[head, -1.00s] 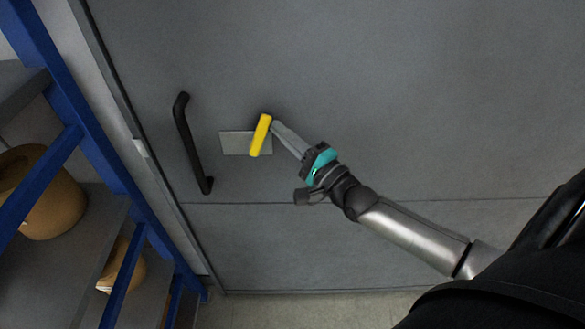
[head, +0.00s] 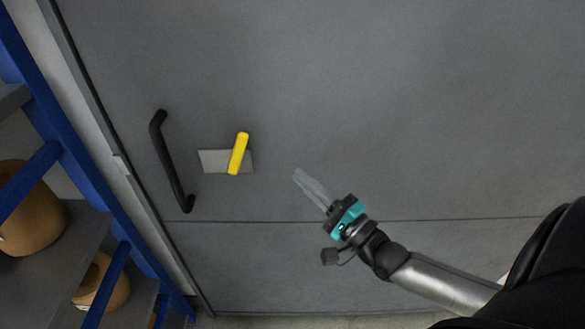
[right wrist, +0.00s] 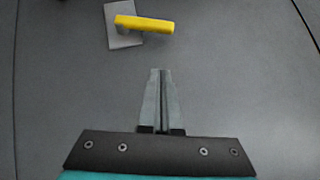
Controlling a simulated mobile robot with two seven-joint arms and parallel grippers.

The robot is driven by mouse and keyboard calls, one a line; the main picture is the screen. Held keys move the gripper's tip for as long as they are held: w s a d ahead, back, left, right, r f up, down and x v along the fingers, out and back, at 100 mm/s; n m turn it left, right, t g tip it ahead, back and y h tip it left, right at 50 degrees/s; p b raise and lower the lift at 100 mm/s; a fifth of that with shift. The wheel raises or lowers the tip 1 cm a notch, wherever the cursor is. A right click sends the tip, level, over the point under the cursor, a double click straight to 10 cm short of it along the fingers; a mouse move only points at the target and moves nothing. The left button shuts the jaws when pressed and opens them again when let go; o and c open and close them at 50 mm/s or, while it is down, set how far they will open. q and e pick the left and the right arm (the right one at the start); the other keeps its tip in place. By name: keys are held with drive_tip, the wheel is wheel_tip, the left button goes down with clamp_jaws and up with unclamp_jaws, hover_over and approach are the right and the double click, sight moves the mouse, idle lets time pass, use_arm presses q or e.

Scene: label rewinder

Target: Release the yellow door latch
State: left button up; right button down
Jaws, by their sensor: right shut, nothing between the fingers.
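The yellow door latch (head: 238,153) sits on a light grey plate (head: 212,161) on the grey door. It stands near upright in the head view, tilted a little to the right at its top. In the right wrist view the latch (right wrist: 146,23) lies across the top, beyond the fingertips. My right gripper (head: 298,174) is shut and empty, apart from the latch, to its right and slightly lower in the head view. Its closed fingers (right wrist: 159,72) also show in the right wrist view. My left gripper is not in view.
A black door handle (head: 172,162) is left of the latch on the grey door (head: 400,100). The door face around my right gripper is clear.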

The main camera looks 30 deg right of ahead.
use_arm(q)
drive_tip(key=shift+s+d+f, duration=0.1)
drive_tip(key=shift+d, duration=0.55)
use_arm(e)
drive_tip(key=shift+v, duration=1)
drive_tip(key=s+d+f+n+g+h+b, duration=0.1)
drive_tip(key=s+f+n+g+b, duration=0.15)
drive_tip(key=f, duration=0.95)
drive_tip(key=s+f+n+g+h+b, duration=0.2)
drive_tip(key=s+f+n+g, duration=0.2)
drive_tip(key=f, duration=0.9)
drive_tip(key=s+d+f+n+g+h+b, duration=0.1)
drive_tip(key=s+f+n+g+b, duration=0.15)
drive_tip(key=f, duration=0.95)
use_arm(q)
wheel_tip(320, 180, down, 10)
drive_tip(key=b, duration=0.3)
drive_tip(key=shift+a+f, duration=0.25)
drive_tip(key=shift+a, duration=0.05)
use_arm(e)
drive_tip(key=s+a+f+n+g, duration=0.5)
drive_tip(key=s+f, duration=0.5)
drive_tip(key=s, duration=0.2)
drive_tip(key=s+a+f+n+g, duration=0.5)
drive_tip(key=s+f+n, duration=0.1)
drive_tip(key=s+f, duration=0.5)
drive_tip(key=shift+s+f+n, duration=0.2)
drive_tip(key=shift+s+n, duration=0.1)
drive_tip(key=shift+s, duration=0.45)
